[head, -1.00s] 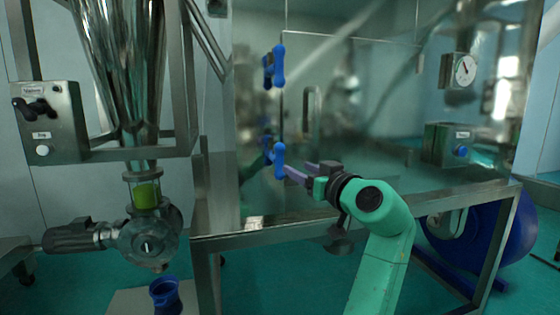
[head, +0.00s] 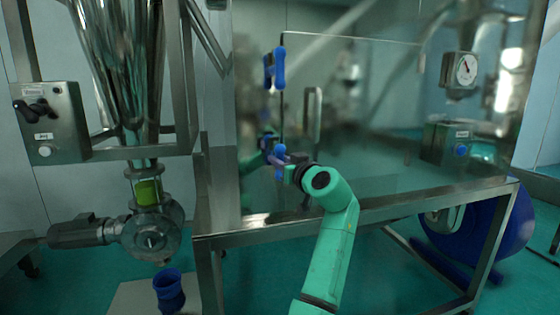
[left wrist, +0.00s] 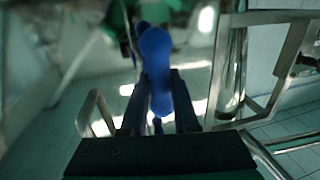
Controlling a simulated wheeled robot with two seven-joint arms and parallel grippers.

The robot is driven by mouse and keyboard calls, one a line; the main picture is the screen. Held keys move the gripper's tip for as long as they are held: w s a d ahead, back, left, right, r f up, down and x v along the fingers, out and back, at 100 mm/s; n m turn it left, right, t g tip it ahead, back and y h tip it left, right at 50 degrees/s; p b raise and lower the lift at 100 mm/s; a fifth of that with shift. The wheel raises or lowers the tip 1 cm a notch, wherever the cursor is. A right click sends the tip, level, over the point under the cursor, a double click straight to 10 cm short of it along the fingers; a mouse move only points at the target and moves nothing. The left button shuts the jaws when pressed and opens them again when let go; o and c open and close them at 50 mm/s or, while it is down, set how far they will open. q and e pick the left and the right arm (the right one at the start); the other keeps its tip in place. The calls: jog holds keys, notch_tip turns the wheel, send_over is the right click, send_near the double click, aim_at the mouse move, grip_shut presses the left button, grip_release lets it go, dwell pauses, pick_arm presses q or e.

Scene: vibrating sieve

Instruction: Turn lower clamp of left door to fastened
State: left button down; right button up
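The lower clamp (head: 280,153) is a blue handle at the left edge of the glass door, standing roughly upright in the head view. My left gripper (head: 284,160) is at this clamp, its purple fingers around the handle's height. In the left wrist view the blue handle (left wrist: 157,60) lies between the two dark fingers (left wrist: 161,85), with its rounded end beyond the tips. The gap beside the handle is narrow, and I cannot tell whether the fingers press on it. My right gripper is not in view.
The upper blue clamp (head: 275,68) is above on the same door edge. A metal door handle (head: 313,112) stands just right of the clamps. A steel frame bar (head: 400,208) runs below the glass. A steel hopper (head: 115,60) and valve (head: 150,238) stand at the left.

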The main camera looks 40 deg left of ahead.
pick_arm(q)
jog(key=shift+m, duration=0.7)
jog(key=m, duration=0.4)
jog(key=shift+w+d+f+t+y+b, duration=0.1)
jog(key=shift+t+y+b, duration=0.2)
jog(key=shift+y, duration=0.1)
jog(key=m, duration=0.3)
jog(key=shift+w+t, duration=0.1)
jog(key=shift+t, duration=0.2)
jog(key=m, duration=0.3)
jog(key=shift+d+t+p, duration=0.1)
jog(key=shift+t+p, duration=0.2)
jog(key=m+t+p, duration=0.1)
jog(key=m, duration=0.3)
jog(key=shift+w+m+p, duration=0.1)
jog(key=shift+m+p, duration=0.2)
jog(key=shift+f+m+t+h+p, duration=0.15)
jog(key=shift+m+t+p, duration=0.3)
jog(key=shift+m, duration=0.6)
jog(key=shift+f+m+t+h+p, duration=0.2)
jog(key=shift+m+p, duration=0.35)
jog(key=shift+m, duration=0.5)
